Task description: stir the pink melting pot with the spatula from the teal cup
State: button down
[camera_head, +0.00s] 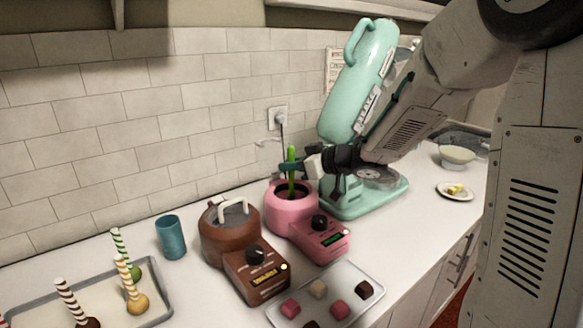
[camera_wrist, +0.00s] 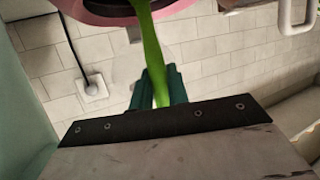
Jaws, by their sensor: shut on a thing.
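The pink melting pot (camera_head: 289,217) stands on the counter, open at the top, with its pink control box in front. My gripper (camera_head: 290,167) is above the pot and shut on the green spatula (camera_head: 291,158). The spatula is upright and its lower end reaches into the pot opening, where its tip is hidden. In the wrist view the green spatula (camera_wrist: 150,55) runs from between the dark green fingers (camera_wrist: 160,90) to the pink pot (camera_wrist: 105,13). The teal cup (camera_head: 171,238) stands upright at the left, away from my gripper. Its inside is mostly hidden.
A brown melting pot (camera_head: 229,240) with a lidded top stands directly left of the pink one. A teal mixer (camera_head: 357,85) is close behind at the right. A tray (camera_head: 338,273) of chocolates lies in front. A tray (camera_head: 158,317) with cake pops is at the left.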

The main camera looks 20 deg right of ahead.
jog(key=shift+r, duration=2.35)
